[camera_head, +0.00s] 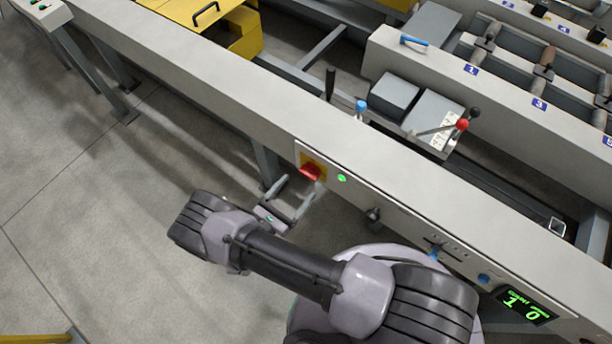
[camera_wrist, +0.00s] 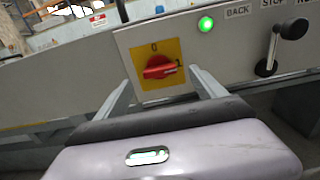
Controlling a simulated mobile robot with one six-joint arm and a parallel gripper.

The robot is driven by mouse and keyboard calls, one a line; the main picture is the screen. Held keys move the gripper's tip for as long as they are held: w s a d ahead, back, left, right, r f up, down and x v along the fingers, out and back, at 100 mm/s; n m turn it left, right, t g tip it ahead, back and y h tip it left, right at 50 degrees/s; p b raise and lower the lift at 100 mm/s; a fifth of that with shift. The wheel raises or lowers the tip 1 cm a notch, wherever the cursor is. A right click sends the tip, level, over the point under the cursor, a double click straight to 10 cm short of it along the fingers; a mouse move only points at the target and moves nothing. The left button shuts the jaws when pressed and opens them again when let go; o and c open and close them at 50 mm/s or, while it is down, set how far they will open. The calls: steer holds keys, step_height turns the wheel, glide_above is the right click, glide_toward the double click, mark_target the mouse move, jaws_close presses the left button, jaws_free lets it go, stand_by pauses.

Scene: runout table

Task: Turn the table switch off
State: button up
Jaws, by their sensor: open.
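The table switch (camera_head: 311,171) is a red rotary knob on a yellow plate, set in the side panel of the table. In the wrist view the red knob (camera_wrist: 160,68) lies roughly horizontal, with its right end toward the mark "1"; a "0" stands above it. A green lamp (camera_wrist: 206,24) glows to the right of the switch, and it also shows in the head view (camera_head: 341,178). My gripper (camera_head: 299,188) is open, in front of the switch and apart from it. In the wrist view its two fingers (camera_wrist: 160,80) stand to the left and right of the knob.
A black-handled lever (camera_wrist: 280,45) labelled "BACK" and "STOP" is right of the lamp. Farther right on the panel are a blue-knobbed slider (camera_head: 434,253) and a lit green display (camera_head: 526,306). A red-knobbed lever (camera_head: 462,124) stands behind the table rail. Open floor lies left.

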mark_target(307, 177)
steer(key=x, duration=0.5)
steer(key=shift+w+d, duration=0.2)
steer(key=shift+w, duration=0.05)
